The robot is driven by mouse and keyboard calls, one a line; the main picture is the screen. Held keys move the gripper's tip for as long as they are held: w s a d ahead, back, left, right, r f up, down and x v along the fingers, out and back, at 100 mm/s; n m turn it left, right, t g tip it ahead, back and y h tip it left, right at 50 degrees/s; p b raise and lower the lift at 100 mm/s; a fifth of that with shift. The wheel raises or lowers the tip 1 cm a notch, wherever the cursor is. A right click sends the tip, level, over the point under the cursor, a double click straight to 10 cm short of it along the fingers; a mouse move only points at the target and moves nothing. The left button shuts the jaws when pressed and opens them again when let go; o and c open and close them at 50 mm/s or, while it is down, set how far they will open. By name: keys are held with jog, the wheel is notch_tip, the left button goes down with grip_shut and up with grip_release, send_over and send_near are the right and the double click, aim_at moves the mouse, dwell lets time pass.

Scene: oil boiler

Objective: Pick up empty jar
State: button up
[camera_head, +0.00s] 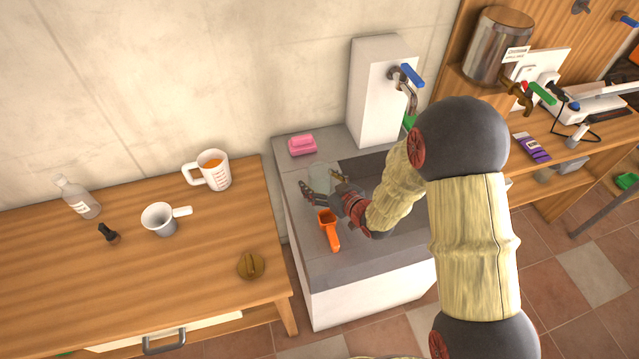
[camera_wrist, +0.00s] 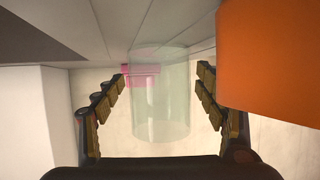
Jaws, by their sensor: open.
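The empty jar (camera_head: 320,178) is a clear, pale greenish glass cylinder on the grey sink counter, left of the basin. My gripper (camera_head: 319,191) is at the jar in the head view and partly overlaps it. In the wrist view the jar (camera_wrist: 161,95) stands between the two spread fingers of my gripper (camera_wrist: 163,90), with a gap visible on each side. The gripper is open. I cannot tell whether any finger touches the jar.
An orange scoop (camera_head: 329,230) lies close in front of my gripper and looms at the right in the wrist view (camera_wrist: 270,50). A pink sponge (camera_head: 302,145) is behind the jar. A wooden table (camera_head: 90,270) at left holds a measuring cup (camera_head: 214,170).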

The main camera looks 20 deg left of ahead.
jog(key=c, duration=0.3)
jog(key=c, duration=1.1)
jog(key=shift+r, duration=0.1)
